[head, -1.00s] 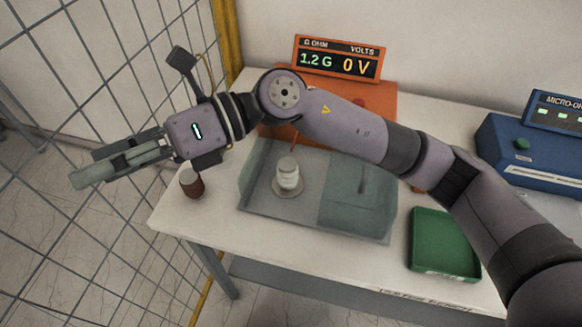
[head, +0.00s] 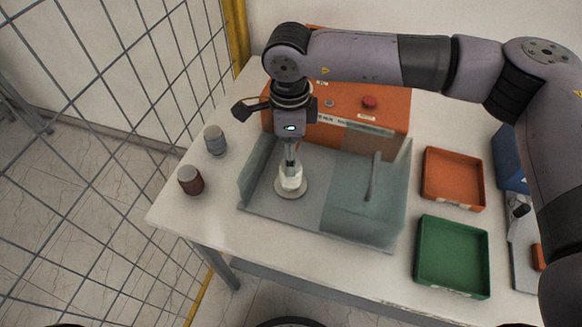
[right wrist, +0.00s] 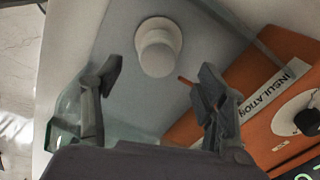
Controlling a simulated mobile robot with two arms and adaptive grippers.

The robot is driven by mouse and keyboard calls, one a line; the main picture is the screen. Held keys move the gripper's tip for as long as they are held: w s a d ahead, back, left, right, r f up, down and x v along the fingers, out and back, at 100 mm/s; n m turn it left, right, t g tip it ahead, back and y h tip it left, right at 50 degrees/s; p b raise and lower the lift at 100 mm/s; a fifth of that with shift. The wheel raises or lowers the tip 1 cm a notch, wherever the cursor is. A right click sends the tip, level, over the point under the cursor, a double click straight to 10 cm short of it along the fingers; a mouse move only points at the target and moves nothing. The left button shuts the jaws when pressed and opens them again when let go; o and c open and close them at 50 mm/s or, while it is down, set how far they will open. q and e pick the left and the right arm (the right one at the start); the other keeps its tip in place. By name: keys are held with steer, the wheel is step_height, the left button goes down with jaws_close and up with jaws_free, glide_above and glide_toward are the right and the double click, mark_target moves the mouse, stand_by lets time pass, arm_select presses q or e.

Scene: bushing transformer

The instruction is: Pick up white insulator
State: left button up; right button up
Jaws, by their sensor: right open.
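The white insulator (head: 291,180) stands upright on a round base inside the glass-walled test tray (head: 270,212). In the right wrist view the insulator (right wrist: 158,50) is ahead of the fingertips, in line with the gap between them. My right gripper (head: 291,158) points down just above the insulator in the head view. In the right wrist view the gripper (right wrist: 155,85) is open, with nothing between its fingers. Whether a finger touches the insulator cannot be told. My left gripper is not in view.
An orange meter (head: 385,107) stands behind the tray. A brown cylinder (head: 191,180) and a grey cylinder (head: 215,140) stand left of it. An orange bin (head: 453,178) and a green bin (head: 452,257) lie right. A wire fence (head: 90,130) runs along the left.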

mark_target(289, 184)
step_height(289, 184, down, 4)
steer(key=shift+f+p, duration=0.1)
steer(key=shift+p, duration=0.45)
steer(key=shift+s+f, duration=0.1)
steer(key=shift+f, duration=0.1)
step_height(289, 184, down, 4)
steer(key=p, duration=0.3)
steer(key=shift+f, duration=0.45)
steer(key=shift+c, duration=0.6)
steer(key=shift+r, duration=0.1)
steer(key=c, duration=1.4)
